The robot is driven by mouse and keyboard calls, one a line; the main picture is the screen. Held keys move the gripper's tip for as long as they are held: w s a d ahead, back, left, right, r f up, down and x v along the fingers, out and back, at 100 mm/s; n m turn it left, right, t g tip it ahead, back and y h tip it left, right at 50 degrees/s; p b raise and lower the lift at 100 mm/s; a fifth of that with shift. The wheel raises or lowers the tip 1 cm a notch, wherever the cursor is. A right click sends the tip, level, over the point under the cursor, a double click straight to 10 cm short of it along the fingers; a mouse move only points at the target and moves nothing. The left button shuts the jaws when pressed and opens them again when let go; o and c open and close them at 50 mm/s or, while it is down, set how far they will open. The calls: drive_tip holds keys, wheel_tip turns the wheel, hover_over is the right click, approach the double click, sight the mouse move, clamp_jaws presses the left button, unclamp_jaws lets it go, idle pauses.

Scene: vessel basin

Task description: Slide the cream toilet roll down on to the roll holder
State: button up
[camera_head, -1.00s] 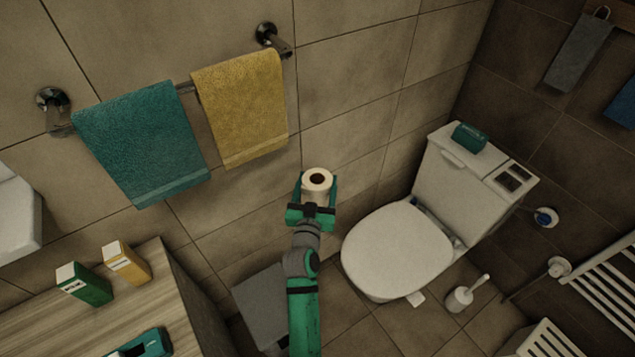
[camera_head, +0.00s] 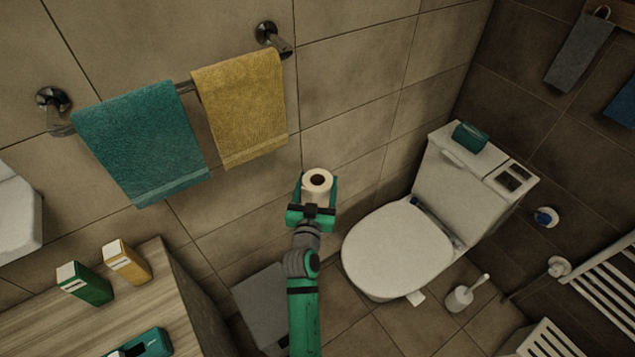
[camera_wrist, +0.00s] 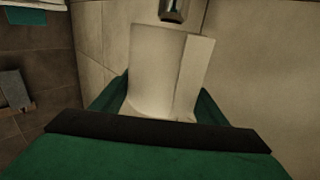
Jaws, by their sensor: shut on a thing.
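The cream toilet roll (camera_head: 317,184) is upright in my gripper (camera_head: 318,192), close to the tiled wall and left of the toilet. Its dark core hole faces up in the head view. In the wrist view the roll (camera_wrist: 165,70) stands between the two green fingers, which are shut on its sides. A shiny metal piece (camera_wrist: 172,9), perhaps part of the roll holder, shows at the top edge, just beyond the roll's end. The rest of the holder is hidden, and I cannot tell whether the roll is around it.
The toilet (camera_head: 397,250) stands to the right, with a teal item (camera_head: 469,137) on its tank. A teal towel (camera_head: 142,143) and a yellow towel (camera_head: 241,108) hang on a wall rail. A wooden counter (camera_head: 150,305) with small cartons is at lower left. A grey bin-like box (camera_head: 262,305) stands below my arm.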

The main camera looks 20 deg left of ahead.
drive_tip(key=shift+f, duration=0.5)
drive_tip(key=shift+f, duration=0.5)
drive_tip(key=shift+f, duration=0.25)
drive_tip(key=shift+f, duration=0.5)
drive_tip(key=shift+f, duration=0.25)
drive_tip(key=shift+f, duration=1.75)
drive_tip(key=shift+f, duration=0.15)
drive_tip(key=o, duration=1.2)
drive_tip(key=shift+c, duration=0.2)
